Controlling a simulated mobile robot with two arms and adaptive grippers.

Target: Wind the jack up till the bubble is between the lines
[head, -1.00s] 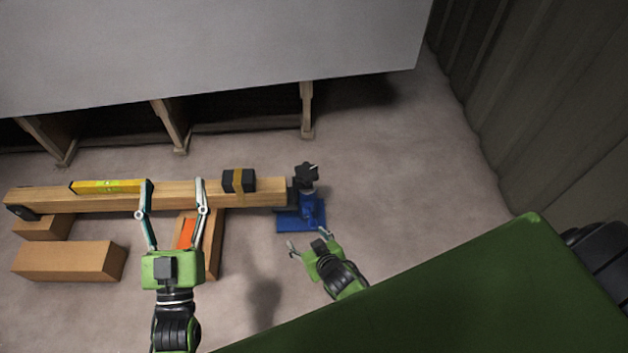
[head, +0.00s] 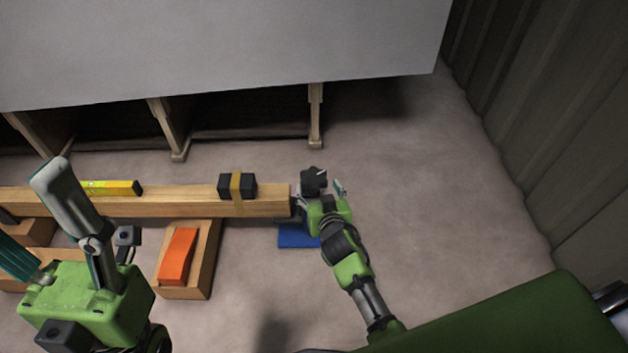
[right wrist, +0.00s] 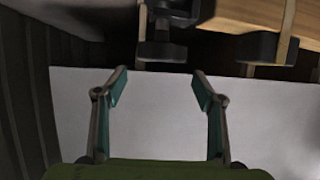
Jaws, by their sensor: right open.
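The blue jack (head: 297,237) stands on the floor at the beam's right end, partly hidden by my right arm. Its black knob (head: 314,178) shows above my right gripper (head: 324,194). In the right wrist view, the open fingers (right wrist: 160,82) are apart with nothing between them, and the dark knob (right wrist: 168,22) lies beyond the tips. The yellow level (head: 112,187) lies on the wooden beam (head: 205,204); its bubble is too small to read. My left gripper (head: 28,212) is at the lower left, close to the camera, fingers spread, in front of the beam.
A large grey hull panel (head: 220,45) on wooden supports hangs behind.

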